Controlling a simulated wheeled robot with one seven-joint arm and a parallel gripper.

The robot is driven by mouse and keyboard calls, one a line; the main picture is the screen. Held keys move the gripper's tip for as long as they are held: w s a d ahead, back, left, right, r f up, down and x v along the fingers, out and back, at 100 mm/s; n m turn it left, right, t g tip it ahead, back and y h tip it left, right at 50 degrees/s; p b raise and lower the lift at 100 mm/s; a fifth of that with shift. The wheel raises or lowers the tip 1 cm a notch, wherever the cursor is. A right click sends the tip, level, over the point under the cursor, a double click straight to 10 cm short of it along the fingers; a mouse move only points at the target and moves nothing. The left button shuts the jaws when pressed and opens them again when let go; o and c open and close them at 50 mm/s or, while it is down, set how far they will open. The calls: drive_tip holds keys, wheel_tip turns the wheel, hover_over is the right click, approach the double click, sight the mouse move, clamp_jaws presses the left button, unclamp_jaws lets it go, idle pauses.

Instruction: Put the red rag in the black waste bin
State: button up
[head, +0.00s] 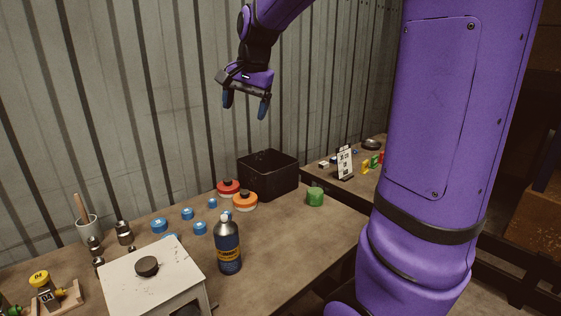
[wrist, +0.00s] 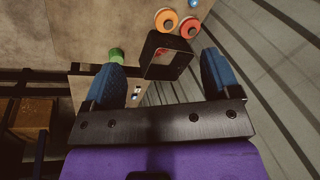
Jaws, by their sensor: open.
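The black waste bin (head: 268,179) stands upright at the back of the workbench, against the corrugated wall. In the wrist view I look down into the bin (wrist: 169,73), and a red patch (wrist: 161,54) with something pale shows inside it. It looks like the red rag, but it is small and partly hidden by the bin wall. No red rag shows on the bench. My gripper (head: 245,103) is open and empty, high above the bench and the bin. Its blue fingers are apart in the wrist view (wrist: 160,66).
Red (head: 229,188) and orange (head: 244,200) round containers stand left of the bin. A green cylinder (head: 315,197) stands to its right. A dark bottle (head: 228,246), a white box (head: 155,279) and several blue caps stand nearer. Free bench lies right of the bottle.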

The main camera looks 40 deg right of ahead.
drive_tip(key=s+a+f+n+t, duration=0.1)
drive_tip(key=s+a+n, duration=0.4)
drive_tip(key=s, duration=0.7)
drive_tip(key=s+a+f+n+t, duration=0.1)
drive_tip(key=s+a+n, duration=0.4)
drive_tip(key=s, duration=0.7)
drive_tip(key=shift+a+f+n+h, duration=0.3)
drive_tip(key=shift+f+n, duration=0.4)
